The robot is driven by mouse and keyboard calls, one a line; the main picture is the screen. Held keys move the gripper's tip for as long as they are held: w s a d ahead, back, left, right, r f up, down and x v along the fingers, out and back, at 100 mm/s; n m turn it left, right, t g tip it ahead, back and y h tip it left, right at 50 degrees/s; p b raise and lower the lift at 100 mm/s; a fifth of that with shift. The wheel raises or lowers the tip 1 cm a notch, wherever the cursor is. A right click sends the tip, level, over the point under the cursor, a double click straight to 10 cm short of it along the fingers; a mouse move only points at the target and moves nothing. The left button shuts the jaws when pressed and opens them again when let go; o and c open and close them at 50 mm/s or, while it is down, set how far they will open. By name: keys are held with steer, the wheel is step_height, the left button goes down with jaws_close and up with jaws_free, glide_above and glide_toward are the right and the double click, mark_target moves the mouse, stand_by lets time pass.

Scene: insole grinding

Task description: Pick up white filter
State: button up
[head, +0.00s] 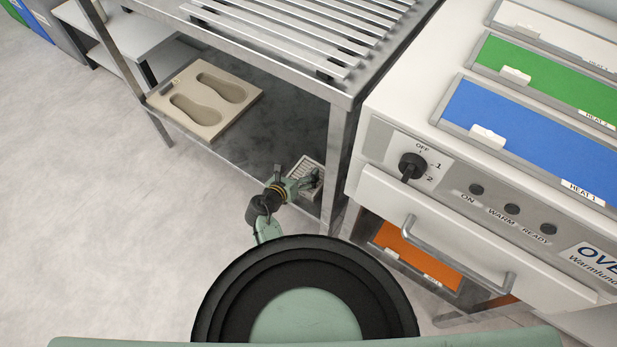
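A small white filter (306,165) with a ribbed, slatted top lies on the lower metal shelf (262,142), near its right front corner beside the table leg. My gripper (312,180) is at the filter and covers part of it in the head view. The gripper fingers are small and dark here. I cannot tell whether they touch the filter, or whether they are open or shut.
A beige tray with two footprint hollows (240,112) lies on the same shelf to the left. A slatted metal top (300,35) hangs over the shelf. A table leg (338,150) and the white oven (450,215) stand close on the right. Floor at left is clear.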

steer(key=c, duration=1.4)
